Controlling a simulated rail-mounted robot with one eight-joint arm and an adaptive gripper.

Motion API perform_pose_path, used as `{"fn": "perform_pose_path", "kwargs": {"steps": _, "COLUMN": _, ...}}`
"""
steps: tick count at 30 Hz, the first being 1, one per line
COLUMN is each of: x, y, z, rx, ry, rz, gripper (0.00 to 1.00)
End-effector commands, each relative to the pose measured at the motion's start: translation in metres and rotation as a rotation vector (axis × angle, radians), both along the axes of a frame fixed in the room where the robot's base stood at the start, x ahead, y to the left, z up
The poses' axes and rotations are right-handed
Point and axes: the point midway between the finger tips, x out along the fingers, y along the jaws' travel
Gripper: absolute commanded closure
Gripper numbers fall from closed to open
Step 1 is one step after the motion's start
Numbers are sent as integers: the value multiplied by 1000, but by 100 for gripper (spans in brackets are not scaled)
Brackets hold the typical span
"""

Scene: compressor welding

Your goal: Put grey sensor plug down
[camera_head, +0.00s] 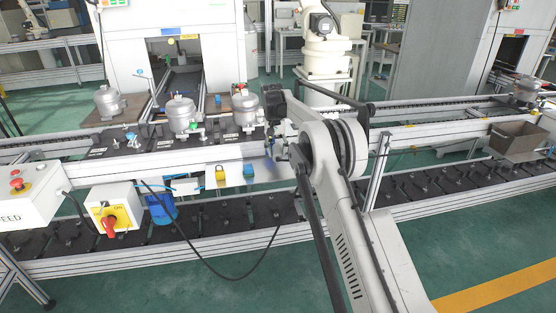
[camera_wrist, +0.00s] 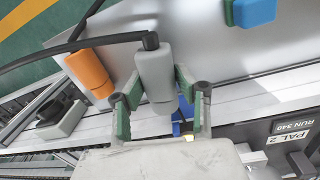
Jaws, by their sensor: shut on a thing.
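In the wrist view the grey sensor plug (camera_wrist: 155,75) sits between the green-padded fingers of my gripper (camera_wrist: 157,88), which is shut on it. A black cable leaves the plug's upper end and runs left. A grey metal panel (camera_wrist: 200,55) lies behind the plug; I cannot tell whether the plug touches it. In the head view my gripper (camera_head: 274,150) is at the conveyor's front rail, and the plug cannot be made out there.
An orange plug (camera_wrist: 88,72) is close left of the grey one, and a blue block (camera_wrist: 250,12) is at upper right. Silver compressors (camera_head: 181,114) stand on the conveyor behind. A black cable (camera_head: 235,278) hangs in front. A grey bin (camera_head: 514,140) hangs at right.

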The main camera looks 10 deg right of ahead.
Motion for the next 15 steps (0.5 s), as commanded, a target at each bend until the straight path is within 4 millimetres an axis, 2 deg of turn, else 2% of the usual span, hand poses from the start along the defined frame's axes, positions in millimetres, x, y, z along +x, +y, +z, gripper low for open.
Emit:
{"fn": "perform_pose_path", "kwargs": {"steps": 5, "x": 3, "y": -3, "z": -6, "rx": 0, "ry": 0, "rz": 0, "gripper": 100}}
{"fn": "perform_pose_path", "kwargs": {"steps": 15, "x": 2, "y": -5, "z": -42, "rx": -1, "ry": 0, "rz": 0, "gripper": 100}}
